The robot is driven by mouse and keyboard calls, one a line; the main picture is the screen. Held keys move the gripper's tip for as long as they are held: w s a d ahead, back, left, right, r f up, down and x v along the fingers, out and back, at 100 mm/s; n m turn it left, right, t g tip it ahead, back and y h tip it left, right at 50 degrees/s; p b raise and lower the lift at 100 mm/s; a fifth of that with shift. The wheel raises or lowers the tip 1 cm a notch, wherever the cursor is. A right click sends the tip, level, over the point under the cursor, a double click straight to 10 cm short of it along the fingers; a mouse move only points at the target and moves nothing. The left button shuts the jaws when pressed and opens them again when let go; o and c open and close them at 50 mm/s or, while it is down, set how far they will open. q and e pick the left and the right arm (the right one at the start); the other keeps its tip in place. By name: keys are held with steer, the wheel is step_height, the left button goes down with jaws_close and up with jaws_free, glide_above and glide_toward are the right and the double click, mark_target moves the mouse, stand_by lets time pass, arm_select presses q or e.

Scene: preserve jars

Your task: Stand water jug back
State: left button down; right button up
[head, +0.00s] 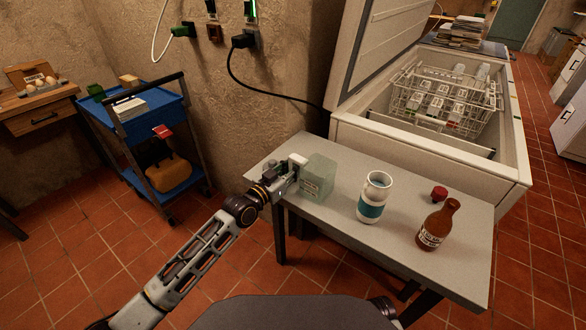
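A pale green, translucent, boxy container (318,176), which looks like the water jug, is at the left end of the grey table (335,215). A small light label shows on its front. I cannot tell whether it stands upright or lies on its side. My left gripper (293,174) is at its left side, touching or very close. A white piece there may be a cap or part of the gripper. The fingers are small and partly hidden, so I cannot tell whether they grip it. My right gripper is not in view.
A white container with a teal band (374,198), a red cap (439,193) and a brown bottle (438,225) are farther right on the table. An open chest freezer (430,150) with a wire basket stands behind. A blue cart (150,120) is at left.

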arm_select(q)
steer(key=c, duration=1.7)
jaws_free()
steer(key=shift+f, duration=0.2)
steer(key=shift+c, duration=0.2)
steer(key=o, duration=0.4)
steer(key=shift+o, duration=0.2)
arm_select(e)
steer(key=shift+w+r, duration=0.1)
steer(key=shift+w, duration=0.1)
arm_select(q)
steer(key=shift+f+b, duration=0.1)
steer(key=shift+b, duration=0.2)
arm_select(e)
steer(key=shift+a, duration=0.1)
